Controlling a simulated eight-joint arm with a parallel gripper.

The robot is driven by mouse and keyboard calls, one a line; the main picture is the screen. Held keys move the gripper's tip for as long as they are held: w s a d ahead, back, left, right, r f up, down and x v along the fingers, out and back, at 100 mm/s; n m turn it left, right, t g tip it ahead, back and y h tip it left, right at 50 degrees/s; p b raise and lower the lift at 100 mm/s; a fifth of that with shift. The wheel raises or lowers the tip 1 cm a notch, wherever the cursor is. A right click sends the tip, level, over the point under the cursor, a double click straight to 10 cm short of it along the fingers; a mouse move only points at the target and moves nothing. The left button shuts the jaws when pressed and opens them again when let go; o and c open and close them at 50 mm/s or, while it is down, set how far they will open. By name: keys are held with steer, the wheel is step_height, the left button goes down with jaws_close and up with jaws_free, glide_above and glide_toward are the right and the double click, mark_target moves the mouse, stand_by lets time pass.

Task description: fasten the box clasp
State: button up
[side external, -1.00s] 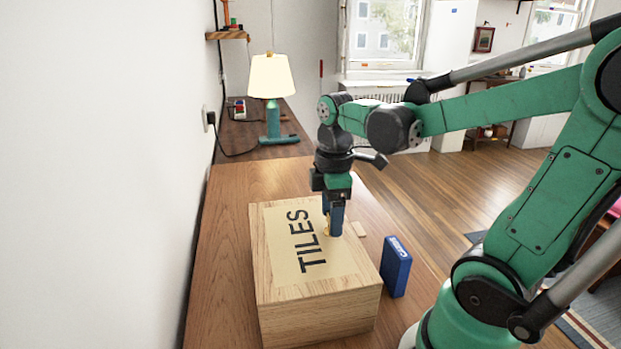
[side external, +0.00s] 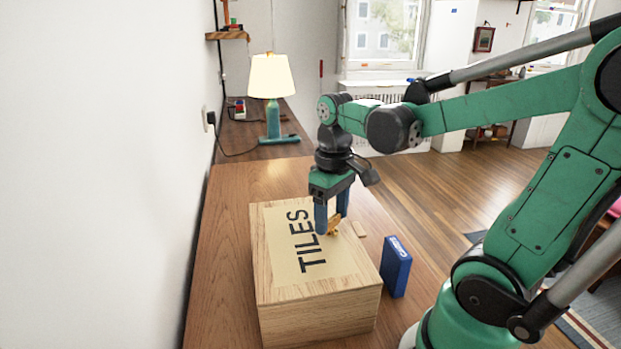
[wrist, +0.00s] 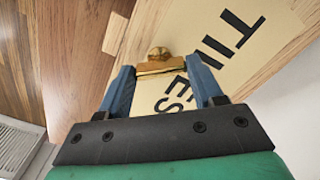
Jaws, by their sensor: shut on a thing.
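The wooden box (side external: 318,318) stands on the table with its lid down; a cream panel on top reads "TILES" (side external: 290,262). The brass clasp (side external: 334,228) is on the top of the box near its right edge. It also shows in the wrist view (wrist: 160,66), a bar with a rounded knob. My gripper (side external: 331,224) points down over the clasp. Its blue fingers are shut on the clasp, one at each end of the brass bar, as the wrist view (wrist: 160,73) shows. How the clasp meets the box beneath is hidden.
A small pale wooden piece (side external: 359,230) is by the right edge of the box. A blue box (side external: 396,267) stands upright to the right. A lamp (side external: 272,100) stands further back. The wooden table (side external: 222,235) is clear left of the box.

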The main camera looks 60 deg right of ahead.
mark_target(331, 218)
steer(key=m, duration=0.3)
steer(key=shift+m, duration=2.2)
steer(key=o, duration=1.3)
steer(key=shift+r, duration=2.8)
